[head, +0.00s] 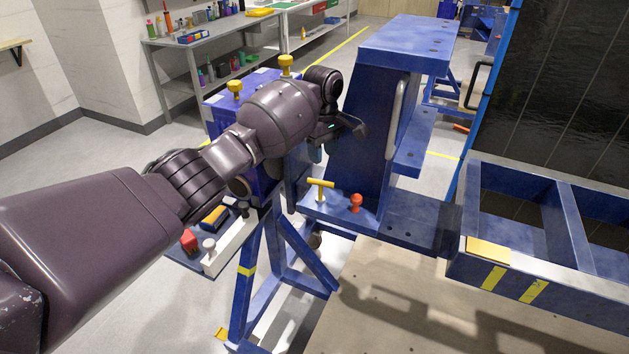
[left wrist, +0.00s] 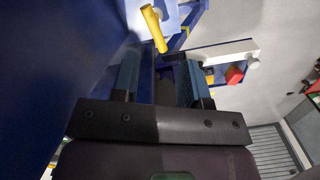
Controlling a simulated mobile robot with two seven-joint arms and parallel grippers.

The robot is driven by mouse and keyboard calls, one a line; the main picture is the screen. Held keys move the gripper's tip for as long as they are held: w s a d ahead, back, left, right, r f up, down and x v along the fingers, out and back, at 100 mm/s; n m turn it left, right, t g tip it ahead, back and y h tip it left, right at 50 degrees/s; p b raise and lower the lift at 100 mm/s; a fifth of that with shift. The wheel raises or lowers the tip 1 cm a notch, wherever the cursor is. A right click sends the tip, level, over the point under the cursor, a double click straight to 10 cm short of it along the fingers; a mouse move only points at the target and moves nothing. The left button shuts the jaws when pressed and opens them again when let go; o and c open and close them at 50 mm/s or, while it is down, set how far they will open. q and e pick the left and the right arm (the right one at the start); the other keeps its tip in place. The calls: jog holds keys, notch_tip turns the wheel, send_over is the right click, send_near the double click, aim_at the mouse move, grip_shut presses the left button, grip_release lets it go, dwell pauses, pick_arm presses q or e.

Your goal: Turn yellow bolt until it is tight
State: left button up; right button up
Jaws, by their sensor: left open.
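The yellow bolt (head: 320,187) has a T-shaped handle and stands upright on the blue base plate of the jig, at its front left corner. Its yellow bar also shows at the top of the left wrist view (left wrist: 153,29), beyond the fingertips. My right gripper is in neither view.
A red knob (head: 356,202) stands right of the bolt on the same plate. The blue upright (head: 362,135) with a pale handle (head: 397,104) rises close behind. A blue frame (head: 510,262) lies at right. Two yellow knobs (head: 286,64) (head: 235,88) stand behind my left arm.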

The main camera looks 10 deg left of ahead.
aim_at(321, 183)
pick_arm(q)
jog(key=n, duration=0.3)
jog(key=shift+w+a, duration=0.3)
jog(key=shift+a, duration=0.05)
jog(key=n, duration=0.3)
jog(key=shift+d, duration=0.1)
notch_tip(321, 183, down, 11)
jog(key=shift+r, duration=0.1)
grip_shut()
